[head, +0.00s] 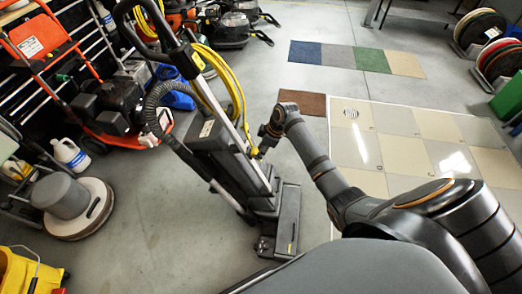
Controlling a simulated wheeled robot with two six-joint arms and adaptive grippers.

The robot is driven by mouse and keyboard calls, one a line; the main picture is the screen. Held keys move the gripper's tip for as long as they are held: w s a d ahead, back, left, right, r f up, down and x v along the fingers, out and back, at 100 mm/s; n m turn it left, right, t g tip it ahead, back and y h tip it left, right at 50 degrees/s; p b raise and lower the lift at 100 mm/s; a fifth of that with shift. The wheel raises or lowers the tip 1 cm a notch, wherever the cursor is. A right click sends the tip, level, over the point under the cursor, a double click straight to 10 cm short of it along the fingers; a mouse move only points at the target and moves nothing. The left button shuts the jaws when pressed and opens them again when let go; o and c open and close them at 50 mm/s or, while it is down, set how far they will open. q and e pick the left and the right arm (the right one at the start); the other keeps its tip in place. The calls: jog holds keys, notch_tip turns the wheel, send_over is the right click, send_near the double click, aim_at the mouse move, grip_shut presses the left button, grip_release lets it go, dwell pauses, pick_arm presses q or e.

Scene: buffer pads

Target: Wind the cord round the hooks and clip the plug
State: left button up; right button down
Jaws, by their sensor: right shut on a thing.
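An upright floor machine (217,150) with a dark grey body and a tall handle stands in the middle of the head view. A yellow cord (238,100) hangs in long loops along its handle, from the upper part down to the body. My right gripper (263,148) is at the machine's right side, at the low end of the cord. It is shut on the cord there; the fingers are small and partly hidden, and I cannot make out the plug. The hooks are too small to tell apart. My left gripper is out of view.
An orange machine (100,103) and a round floor polisher (75,205) stand to the left. A yellow bucket (25,275) is at the lower left. Tiled panels (400,150) lie on the right. Grey floor is clear around the machine's base.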

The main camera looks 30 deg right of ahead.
jog(key=shift+w+p, duration=0.1)
jog(key=shift+p, duration=0.25)
jog(key=shift+w+a+f, duration=0.1)
jog(key=shift+a, duration=0.1)
dwell(0.4)
jog(key=c, duration=0.9)
grip_release()
jog(key=shift+o, duration=0.2)
jog(key=v, duration=1.2)
